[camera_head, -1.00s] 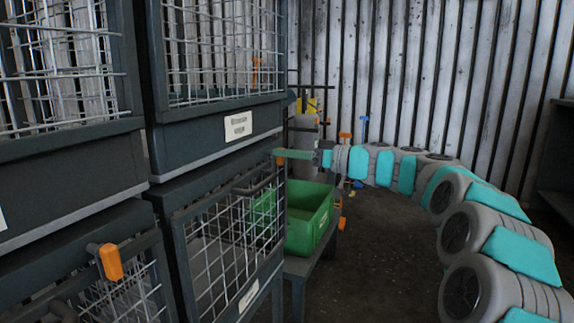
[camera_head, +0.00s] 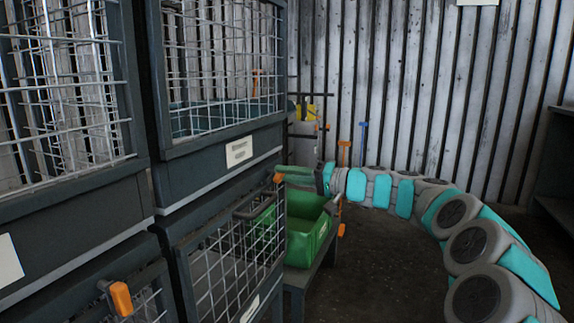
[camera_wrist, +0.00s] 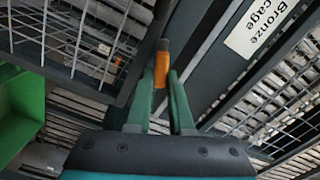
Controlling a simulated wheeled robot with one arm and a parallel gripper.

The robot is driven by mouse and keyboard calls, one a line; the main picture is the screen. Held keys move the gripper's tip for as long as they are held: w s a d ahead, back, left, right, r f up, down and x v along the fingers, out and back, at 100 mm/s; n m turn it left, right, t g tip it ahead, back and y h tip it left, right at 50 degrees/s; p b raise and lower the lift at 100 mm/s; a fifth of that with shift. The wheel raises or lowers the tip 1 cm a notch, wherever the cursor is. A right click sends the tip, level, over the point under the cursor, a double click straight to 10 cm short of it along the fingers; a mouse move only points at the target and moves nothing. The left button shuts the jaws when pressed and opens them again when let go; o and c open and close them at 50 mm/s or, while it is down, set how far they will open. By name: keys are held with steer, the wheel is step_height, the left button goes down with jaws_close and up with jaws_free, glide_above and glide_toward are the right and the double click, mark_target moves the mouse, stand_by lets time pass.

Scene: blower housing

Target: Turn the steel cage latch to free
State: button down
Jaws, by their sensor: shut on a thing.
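An orange latch handle (camera_wrist: 161,68) with a dark tip stands between the fingertips of my gripper (camera_wrist: 165,82) in the wrist view. The green fingers are shut on it. In the head view the same orange latch (camera_head: 278,178) shows small at the end of my gripper (camera_head: 284,174), by the top corner of the lower mesh cage (camera_head: 233,265). The cage above it carries a white label (camera_head: 239,151), which reads "Bronze cage" in the wrist view (camera_wrist: 262,22). I cannot read a label saying steel. The latch's pivot is hard to make out.
A green bin (camera_head: 308,236) stands on a low bench just below my gripper. Another cage with an orange latch (camera_head: 121,298) is at the lower left. Orange and blue handled things (camera_head: 362,133) stand near the corrugated wall. The floor at right is partly clear.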

steer(key=shift+m+p, duration=1.95)
steer(key=shift+m, duration=0.35)
steer(key=c, duration=0.8)
jaws_free()
steer(key=shift+d, duration=0.1)
steer(key=v, duration=0.7)
steer(key=shift+d, duration=0.3)
steer(key=shift+s, duration=0.1)
